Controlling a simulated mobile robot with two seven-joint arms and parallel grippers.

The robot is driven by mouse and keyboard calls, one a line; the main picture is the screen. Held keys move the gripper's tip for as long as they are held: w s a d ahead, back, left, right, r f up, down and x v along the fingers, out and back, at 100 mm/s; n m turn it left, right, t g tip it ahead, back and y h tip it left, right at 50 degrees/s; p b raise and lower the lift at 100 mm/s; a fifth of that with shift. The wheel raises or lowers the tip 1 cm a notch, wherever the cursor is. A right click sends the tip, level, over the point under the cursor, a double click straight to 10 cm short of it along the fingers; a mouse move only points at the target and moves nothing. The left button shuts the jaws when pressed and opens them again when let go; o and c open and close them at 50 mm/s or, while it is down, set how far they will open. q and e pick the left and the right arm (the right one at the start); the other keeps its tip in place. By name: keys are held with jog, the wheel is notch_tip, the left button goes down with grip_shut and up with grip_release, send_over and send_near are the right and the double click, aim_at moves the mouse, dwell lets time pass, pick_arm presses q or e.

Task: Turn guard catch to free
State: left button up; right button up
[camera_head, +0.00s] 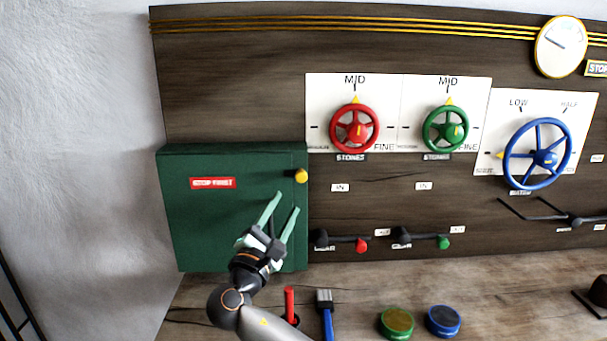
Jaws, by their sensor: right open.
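A green guard box (200,235) with a red "STOP FIRST" label (213,183) is fixed to the left part of the dark wooden panel. A round yellow knob (301,176), which looks like the guard catch, sits near the box's upper right edge. My right gripper (287,201) is open and empty, in front of the box's right side. Its two pale green fingers point up, with the tips a little below and left of the knob, apart from it in the picture. Which way the catch is set cannot be told. My left gripper is not in view.
Red (354,129), green (445,128) and blue (537,155) handwheels are on the panel. Red-tipped (343,242) and green-tipped (421,239) levers sit below. A brush (326,312) and green (396,322) and blue (443,320) round tins are on the wooden bench (510,295).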

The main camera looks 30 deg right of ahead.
aim_at(300, 180)
jog(key=p+x, duration=0.2)
jog(key=x, duration=0.9)
jog(key=shift+w+d, duration=0.1)
jog(key=shift+d, duration=0.1)
grip_shut()
jog(key=shift+f, duration=0.1)
